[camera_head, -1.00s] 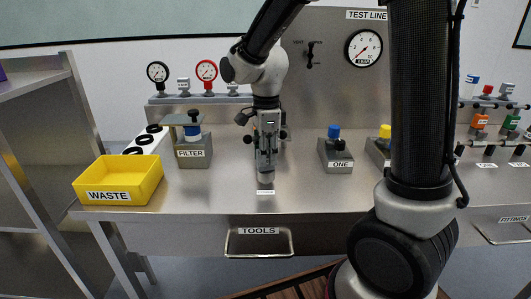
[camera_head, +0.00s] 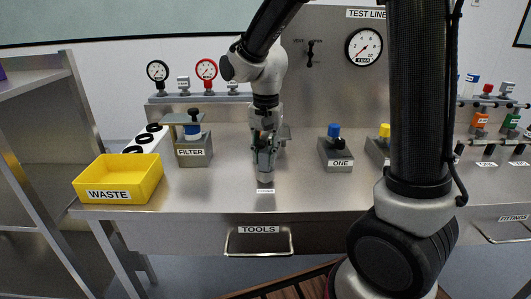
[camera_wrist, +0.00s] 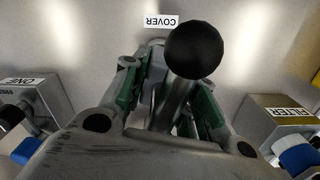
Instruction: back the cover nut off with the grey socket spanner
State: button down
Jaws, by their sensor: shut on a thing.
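My gripper (camera_head: 265,148) points down over the bench, just behind the small COVER label (camera_head: 265,191). It is shut on the grey socket spanner (camera_head: 264,178), whose lower end shows beneath the fingers. In the wrist view the spanner's grey bar (camera_wrist: 176,97) lies between the green-padded fingers, and a black ball end (camera_wrist: 193,50) sticks up towards the camera. The COVER label (camera_wrist: 161,21) also shows there, upside down. The cover nut is hidden under the spanner and gripper, so I cannot tell how they engage.
The FILTER block (camera_head: 193,153) stands left of my gripper and block ONE (camera_head: 336,160) to the right. A yellow WASTE bin (camera_head: 118,181) sits at the bench's left end. A TOOLS tray (camera_head: 259,243) is at the front. The bench around the COVER label is clear.

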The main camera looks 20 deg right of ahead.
aim_at(265, 133)
jog(key=shift+n, duration=0.4)
jog(key=shift+r, duration=0.1)
jog(key=shift+r, duration=3.45)
jog(key=shift+r+m, duration=0.6)
jog(key=shift+m, duration=0.2)
jog(key=shift+f, duration=0.1)
jog(key=shift+f, duration=3.95)
